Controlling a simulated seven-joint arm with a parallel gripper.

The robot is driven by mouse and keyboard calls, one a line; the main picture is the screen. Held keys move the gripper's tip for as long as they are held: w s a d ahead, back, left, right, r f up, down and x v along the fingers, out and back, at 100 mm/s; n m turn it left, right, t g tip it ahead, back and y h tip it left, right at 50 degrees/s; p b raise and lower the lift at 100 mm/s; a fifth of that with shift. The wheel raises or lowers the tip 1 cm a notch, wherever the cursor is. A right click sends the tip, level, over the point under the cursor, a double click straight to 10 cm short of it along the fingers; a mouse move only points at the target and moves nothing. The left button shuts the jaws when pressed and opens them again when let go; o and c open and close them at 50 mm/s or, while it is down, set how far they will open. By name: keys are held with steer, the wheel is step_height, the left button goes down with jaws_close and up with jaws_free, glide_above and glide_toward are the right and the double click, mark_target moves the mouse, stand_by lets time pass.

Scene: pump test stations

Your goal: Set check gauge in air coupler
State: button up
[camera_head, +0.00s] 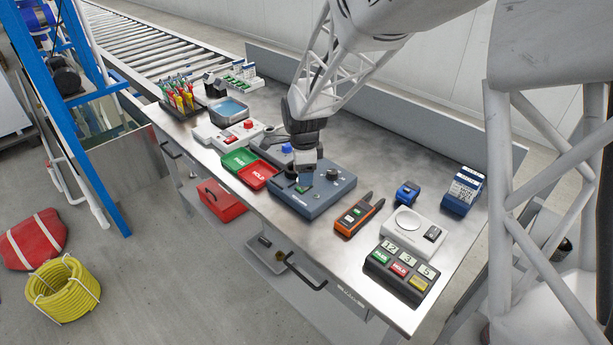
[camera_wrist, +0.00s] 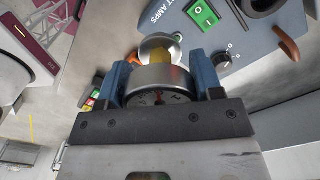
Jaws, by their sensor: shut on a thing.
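My gripper (camera_head: 305,168) is shut on the check gauge, low over the blue-grey test station (camera_head: 335,197). In the wrist view the gauge (camera_wrist: 160,86) is a round silver dial between my gripper's two blue fingers (camera_wrist: 158,70). Its face is partly hidden by the gripper body. A yellow, brass-like part (camera_wrist: 160,58) shows just beyond the gauge, against a shiny rounded metal piece (camera_wrist: 158,42). I cannot tell whether these touch, or whether the metal piece is the air coupler. The gauge is hard to make out in the head view.
The station has a green rocker switch (camera_wrist: 205,14) and a black knob (camera_wrist: 225,61). Green and red trays (camera_head: 258,175) lie left of it. An orange meter (camera_head: 355,214), a white scale (camera_head: 412,232) and a button box (camera_head: 397,271) stand right. Bare tabletop shows behind the station.

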steer(key=w+a+r, duration=0.1)
steer(key=w+a, duration=0.3)
steer(key=w, duration=0.7)
steer(key=w+a+r, duration=0.2)
steer(key=w+a, duration=0.2)
steer(key=w, duration=0.7)
steer(key=w+a+r, duration=0.2)
steer(key=w+a, duration=0.3)
steer(key=w, duration=0.7)
steer(key=shift+f, duration=0.2)
step_height(320, 180, down, 7)
stand_by(0.6)
steer(key=shift+f, duration=0.7)
stand_by(1.3)
steer(key=o, duration=1.2)
steer(key=shift+r, duration=3.9)
